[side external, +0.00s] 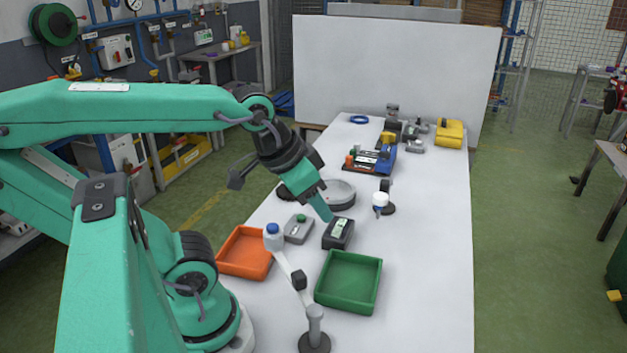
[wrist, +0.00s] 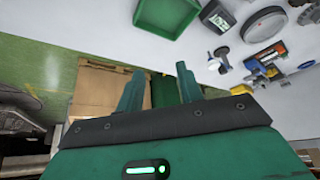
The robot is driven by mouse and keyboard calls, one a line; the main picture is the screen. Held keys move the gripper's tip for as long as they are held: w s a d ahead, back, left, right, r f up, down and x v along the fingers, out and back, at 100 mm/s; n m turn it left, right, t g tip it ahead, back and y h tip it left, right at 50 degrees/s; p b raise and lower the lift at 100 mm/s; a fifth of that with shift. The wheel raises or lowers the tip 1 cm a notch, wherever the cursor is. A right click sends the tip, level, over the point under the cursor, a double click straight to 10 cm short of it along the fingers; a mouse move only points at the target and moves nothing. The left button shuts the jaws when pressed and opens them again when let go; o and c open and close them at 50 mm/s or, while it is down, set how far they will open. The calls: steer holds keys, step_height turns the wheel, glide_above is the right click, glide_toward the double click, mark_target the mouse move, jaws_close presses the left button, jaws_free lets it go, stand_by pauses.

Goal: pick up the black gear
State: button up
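A dark, flat round piece, which looks like the black gear (side external: 286,193), lies on the white table just left of a grey round disc (side external: 340,194) in the side view. My wrist partly covers it, and its teeth are too small to make out. A dark piece at the top right edge of the wrist view (wrist: 297,3) may be the same thing. My gripper (wrist: 158,80) is open and empty, its two fingers apart. In the side view my gripper (side external: 325,210) hangs above the table, in front of the disc and apart from the gear.
An orange tray (side external: 246,252), a green tray (side external: 349,283), a grey button box (side external: 298,229) and a black meter box (side external: 338,233) stand nearby. A jointed blue-topped stand (side external: 314,325) rises at the front. Several parts crowd the far end; the table's right side is clear.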

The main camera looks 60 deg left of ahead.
steer(key=o, duration=1.4)
steer(key=w+a+f+n+g+y, duration=0.1)
steer(key=w+a+g, duration=0.1)
steer(key=w+a, duration=0.65)
steer(key=w+a+g, duration=0.2)
steer(key=w+a, duration=0.4)
steer(key=a, duration=0.6)
steer(key=shift+n+g+h, duration=0.5)
steer(key=shift+g, duration=0.3)
steer(key=a+f, duration=0.4)
steer(key=a, duration=0.3)
steer(key=s+a+f, duration=0.1)
steer(key=a+f, duration=0.4)
steer(key=a, duration=0.3)
steer(key=s+a+f, duration=0.1)
steer(key=a+f, duration=0.4)
steer(key=a, duration=0.3)
steer(key=shift+f, duration=0.2)
steer(key=shift+s+a+f, duration=0.15)
steer(key=shift+a+f, duration=0.2)
steer(key=shift+f, duration=1.35)
